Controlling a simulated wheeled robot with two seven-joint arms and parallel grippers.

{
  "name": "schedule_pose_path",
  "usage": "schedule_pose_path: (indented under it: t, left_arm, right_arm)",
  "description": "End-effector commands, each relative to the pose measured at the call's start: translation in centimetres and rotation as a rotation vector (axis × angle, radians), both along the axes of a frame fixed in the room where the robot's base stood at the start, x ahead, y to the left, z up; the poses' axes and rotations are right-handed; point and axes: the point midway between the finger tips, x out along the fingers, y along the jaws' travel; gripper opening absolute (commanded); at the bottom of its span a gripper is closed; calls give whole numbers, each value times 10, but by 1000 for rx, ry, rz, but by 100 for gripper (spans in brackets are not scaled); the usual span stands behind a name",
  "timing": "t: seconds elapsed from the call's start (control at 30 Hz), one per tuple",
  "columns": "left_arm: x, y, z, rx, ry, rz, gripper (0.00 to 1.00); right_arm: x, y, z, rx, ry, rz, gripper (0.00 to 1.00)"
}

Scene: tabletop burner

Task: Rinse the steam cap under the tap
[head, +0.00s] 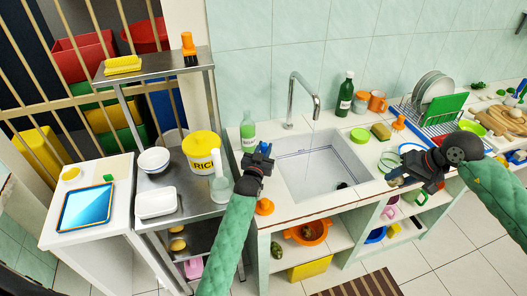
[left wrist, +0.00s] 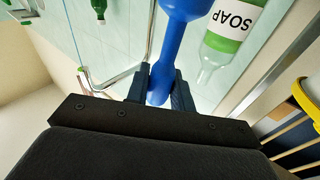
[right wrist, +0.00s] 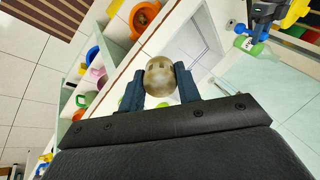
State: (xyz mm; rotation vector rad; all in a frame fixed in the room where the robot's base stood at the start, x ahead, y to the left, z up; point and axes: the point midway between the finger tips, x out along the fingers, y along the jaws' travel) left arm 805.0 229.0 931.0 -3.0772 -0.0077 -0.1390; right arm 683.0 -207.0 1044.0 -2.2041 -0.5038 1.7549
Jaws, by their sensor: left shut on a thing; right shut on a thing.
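My right gripper (head: 398,180) is shut on a worn beige-grey rounded piece with small dark slots (right wrist: 158,77), which looks like the steam cap. It is to the right of the sink (head: 326,196), above the counter's front part. My left gripper (head: 262,156) is shut on a blue thing with a narrow neck (left wrist: 172,35), at the sink's left side; I cannot tell what it is. The chrome tap (head: 293,95) arches over the sink, and a thin pale line, perhaps water, hangs below its spout. It also shows in the left wrist view (left wrist: 110,82).
A green soap bottle (head: 247,132) stands behind my left gripper. A dark green bottle (head: 344,95), a sponge (head: 380,131) and a dish rack (head: 436,124) with plates line the counter at the back and right. The sink's inside is mostly clear.

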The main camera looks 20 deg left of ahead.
Motion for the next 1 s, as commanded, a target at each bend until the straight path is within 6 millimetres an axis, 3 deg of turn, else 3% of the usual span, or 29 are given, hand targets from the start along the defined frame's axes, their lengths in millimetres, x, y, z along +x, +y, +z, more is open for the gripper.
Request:
schedule_pose_path:
  t: [0.1,0.5,0.53,0.6,1.0]
  left_arm:
    - [-3,-1,-4,22,-31,0,0]
    - [-4,-2,-1,32,-47,0,0]
    - [-4,-2,-1,32,-47,0,27]
    - [-4,-2,-1,32,-47,0,41]
    - [-1,-2,6,32,-48,0,43]
  right_arm:
    - [0,0,-11,0,0,0,12]
    - [0,0,-11,0,0,0,12]
    - [0,0,-11,0,0,0,12]
    - [0,0,-11,0,0,0,12]
    - [0,0,-7,0,0,0,12]
